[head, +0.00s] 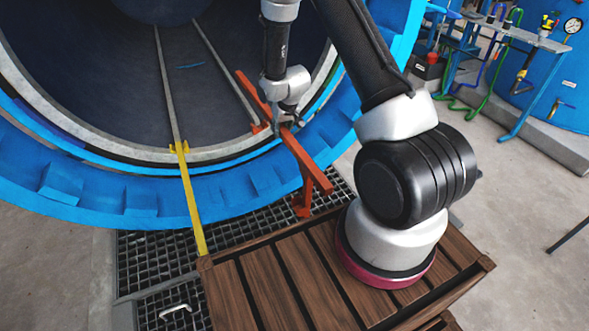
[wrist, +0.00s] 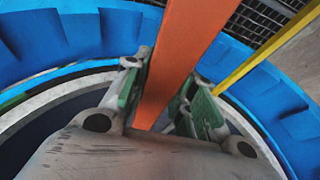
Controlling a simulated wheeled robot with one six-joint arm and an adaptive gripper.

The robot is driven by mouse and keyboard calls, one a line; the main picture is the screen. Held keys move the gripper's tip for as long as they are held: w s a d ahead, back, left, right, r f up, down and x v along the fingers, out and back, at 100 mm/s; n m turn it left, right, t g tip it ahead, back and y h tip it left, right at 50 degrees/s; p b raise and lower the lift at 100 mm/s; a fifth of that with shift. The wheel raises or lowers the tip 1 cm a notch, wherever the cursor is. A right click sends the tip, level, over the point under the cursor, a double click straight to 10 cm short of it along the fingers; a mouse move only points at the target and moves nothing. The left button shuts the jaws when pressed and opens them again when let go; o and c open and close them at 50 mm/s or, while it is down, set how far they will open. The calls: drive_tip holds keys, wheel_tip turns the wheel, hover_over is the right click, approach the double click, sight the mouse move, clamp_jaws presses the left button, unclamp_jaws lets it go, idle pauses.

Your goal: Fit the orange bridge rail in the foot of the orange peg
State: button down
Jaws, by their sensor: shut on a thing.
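The orange bridge rail (head: 306,160) is a long straight bar. It slants from inside the round vessel mouth, across the blue rim, to above the wooden platform's far edge. My gripper (head: 283,127) is shut on it near mid-length, over the rim. In the wrist view the rail (wrist: 183,40) runs between the green-padded fingers (wrist: 165,90). A small orange piece (head: 258,128), apparently the orange peg's foot, sits at the grey inner rail's end, left of my gripper. Another orange upright piece (head: 302,203) stands under the rail's near end; whether they touch is unclear.
A yellow rail (head: 191,205) spans from the left inner rail to the wooden platform (head: 262,290). It also shows in the wrist view (wrist: 262,55). The blue vessel rim (head: 90,195) curves below my gripper. Dark grating (head: 150,255) lies between vessel and platform.

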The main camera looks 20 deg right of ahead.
drive_tip(key=s+d+f, duration=0.1)
drive_tip(key=d+f, duration=0.1)
drive_tip(key=f, duration=0.8)
drive_tip(key=s+d+f, duration=0.2)
drive_tip(key=d+f, duration=0.1)
drive_tip(key=f, duration=0.7)
drive_tip(key=shift+d, duration=0.2)
drive_tip(key=shift+f, duration=0.1)
drive_tip(key=shift+f, duration=2.7)
drive_tip(key=shift+s+f, duration=0.15)
drive_tip(key=shift+f, duration=1.05)
drive_tip(key=shift+r, duration=1.45)
drive_tip(key=shift+f, duration=0.2)
